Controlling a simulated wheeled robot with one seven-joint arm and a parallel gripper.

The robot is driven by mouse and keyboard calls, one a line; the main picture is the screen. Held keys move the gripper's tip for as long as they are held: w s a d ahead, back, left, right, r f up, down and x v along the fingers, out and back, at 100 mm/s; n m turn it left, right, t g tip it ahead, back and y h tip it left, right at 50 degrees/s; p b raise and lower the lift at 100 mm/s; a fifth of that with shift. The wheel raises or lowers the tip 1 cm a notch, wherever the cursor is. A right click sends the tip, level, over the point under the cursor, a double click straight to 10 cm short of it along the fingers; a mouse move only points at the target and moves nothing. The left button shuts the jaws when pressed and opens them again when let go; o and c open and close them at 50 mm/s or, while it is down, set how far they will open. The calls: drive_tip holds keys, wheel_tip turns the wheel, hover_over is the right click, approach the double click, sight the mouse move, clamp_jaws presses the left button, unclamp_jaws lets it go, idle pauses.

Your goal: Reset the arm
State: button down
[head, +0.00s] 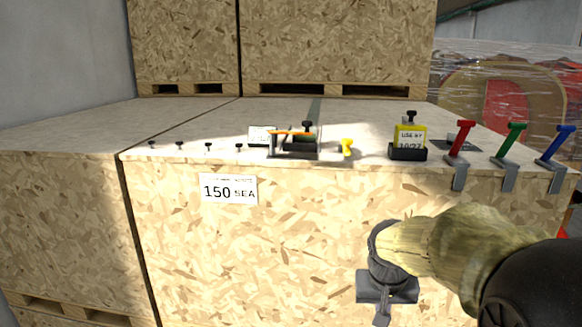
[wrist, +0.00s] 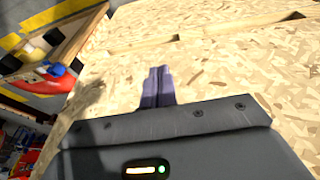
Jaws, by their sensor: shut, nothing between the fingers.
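My gripper (head: 382,317) hangs low in front of the chipboard crate (head: 215,255), below its top edge, and points downward in the head view. In the wrist view its two fingers (wrist: 157,84) lie side by side, closed, with nothing between them. Chipboard fills most of the wrist view behind the fingers; I cannot tell whether they touch it. My forearm, in a yellowish sleeve, comes in from the lower right of the head view.
On the crate top stand a yellow block in a black holder (head: 408,150), a small yellow piece (head: 347,147), a black clamp-like device (head: 301,148) and several dark pegs. Red (head: 461,140), green (head: 510,143) and blue (head: 556,146) handles line the right edge. Larger crates stand behind.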

drive_tip(key=s+a+f+n+y+b, duration=0.1)
drive_tip(key=s+a+f, duration=0.2)
drive_tip(key=s+f, duration=0.8)
drive_tip(key=shift+f+n+b, duration=0.3)
drive_tip(key=shift+f+b, duration=0.05)
drive_tip(key=shift+f, duration=0.15)
drive_tip(key=shift+a, duration=0.1)
idle(1.2)
